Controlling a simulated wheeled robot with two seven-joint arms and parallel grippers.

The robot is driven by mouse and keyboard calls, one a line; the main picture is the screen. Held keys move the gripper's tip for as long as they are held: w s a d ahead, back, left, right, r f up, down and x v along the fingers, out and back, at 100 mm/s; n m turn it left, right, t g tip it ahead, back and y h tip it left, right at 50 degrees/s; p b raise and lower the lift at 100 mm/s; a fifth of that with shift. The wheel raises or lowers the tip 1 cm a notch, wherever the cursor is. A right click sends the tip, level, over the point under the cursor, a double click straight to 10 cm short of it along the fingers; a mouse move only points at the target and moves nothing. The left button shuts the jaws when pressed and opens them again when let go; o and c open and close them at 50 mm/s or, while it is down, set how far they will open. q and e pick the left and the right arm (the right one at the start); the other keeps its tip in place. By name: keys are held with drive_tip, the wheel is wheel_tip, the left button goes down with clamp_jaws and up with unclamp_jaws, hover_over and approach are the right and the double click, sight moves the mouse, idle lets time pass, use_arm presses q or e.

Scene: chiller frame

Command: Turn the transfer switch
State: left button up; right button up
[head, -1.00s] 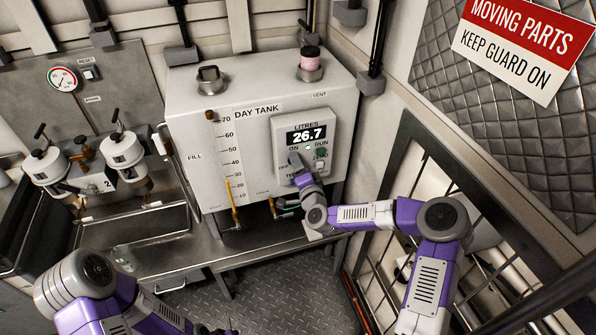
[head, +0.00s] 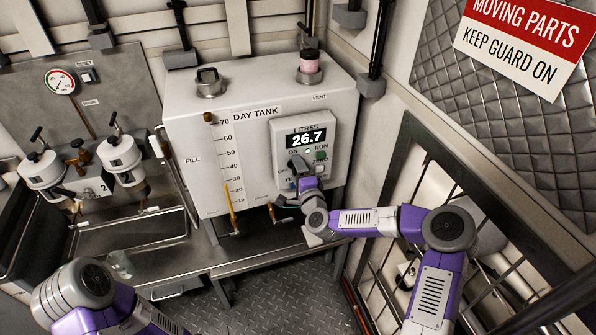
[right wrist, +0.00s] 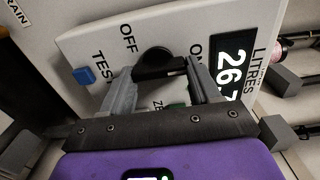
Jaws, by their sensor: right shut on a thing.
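The transfer switch (right wrist: 155,62) is a black knob with a bar handle on the day tank's panel (head: 343,120). In the right wrist view it lies between the OFF and ON labels, and the pale-marked end of its bar is on the ON side. My right gripper (right wrist: 161,85) is shut on the bar, one finger at each end. In the head view my right gripper (head: 298,168) is at the panel and covers most of the switch. My left arm shows at the lower left, but its gripper is out of view.
A digital display (head: 306,136) reads 26.7 litres. A barred guard (head: 450,180) stands to the right near my right arm. A valve handle (head: 284,203) is below the tank's panel.

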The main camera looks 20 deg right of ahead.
drive_tip(key=shift+r, duration=0.1)
drive_tip(key=o, duration=1.1)
drive_tip(key=shift+c, duration=0.2)
drive_tip(key=s+p, duration=0.1)
drive_tip(key=s, duration=0.6)
drive_tip(key=shift+s+d, duration=0.15)
drive_tip(key=shift+s, duration=0.1)
